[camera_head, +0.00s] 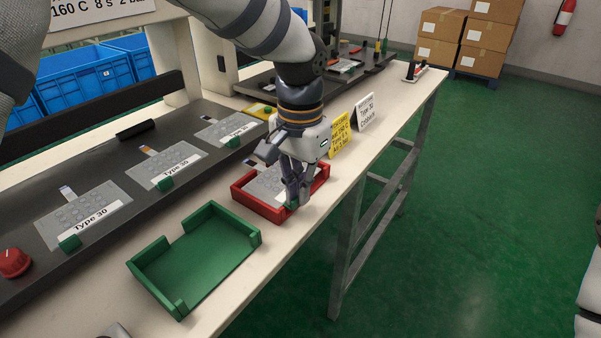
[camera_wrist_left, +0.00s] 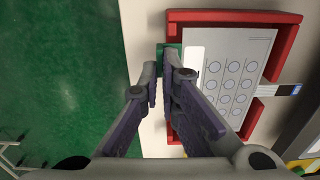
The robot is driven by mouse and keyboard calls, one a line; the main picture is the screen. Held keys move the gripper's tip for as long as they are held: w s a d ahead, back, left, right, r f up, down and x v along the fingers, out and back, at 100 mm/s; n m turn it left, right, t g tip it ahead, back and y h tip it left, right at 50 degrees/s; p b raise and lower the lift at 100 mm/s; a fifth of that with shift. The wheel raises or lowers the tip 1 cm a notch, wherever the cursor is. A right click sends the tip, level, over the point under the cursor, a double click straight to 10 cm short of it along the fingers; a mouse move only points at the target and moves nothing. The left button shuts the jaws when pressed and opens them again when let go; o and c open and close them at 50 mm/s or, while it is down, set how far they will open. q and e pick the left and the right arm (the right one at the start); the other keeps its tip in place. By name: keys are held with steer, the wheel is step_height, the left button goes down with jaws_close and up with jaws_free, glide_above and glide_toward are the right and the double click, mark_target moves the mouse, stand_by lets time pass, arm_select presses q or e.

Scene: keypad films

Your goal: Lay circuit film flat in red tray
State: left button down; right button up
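The red tray (camera_head: 240,197) stands on the bench. The circuit film (camera_head: 268,184), a grey translucent sheet with round key marks, lies within the tray walls and looks about flat. In the left wrist view the film (camera_wrist_left: 235,80) has its tail (camera_wrist_left: 281,90) across the gap in the red wall (camera_wrist_left: 290,40). My left gripper (camera_head: 293,200) points down at the tray's near side. Its fingers (camera_wrist_left: 160,72) are close together on the film's green tab (camera_wrist_left: 169,50). The fingers hide part of the film's near edge. My right gripper is out of view.
An empty green tray (camera_head: 205,262) stands nearer on the bench. A yellow sign (camera_head: 340,134) and a white sign (camera_head: 366,112) stand behind the red tray.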

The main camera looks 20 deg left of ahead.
arm_select(q)
steer(key=shift+f, duration=0.4)
steer(key=shift+f, duration=0.4)
stand_by(0.4)
steer(key=c, duration=1.7)
jaws_free()
step_height(320, 180, up, 12)
steer(key=shift+r, duration=0.1)
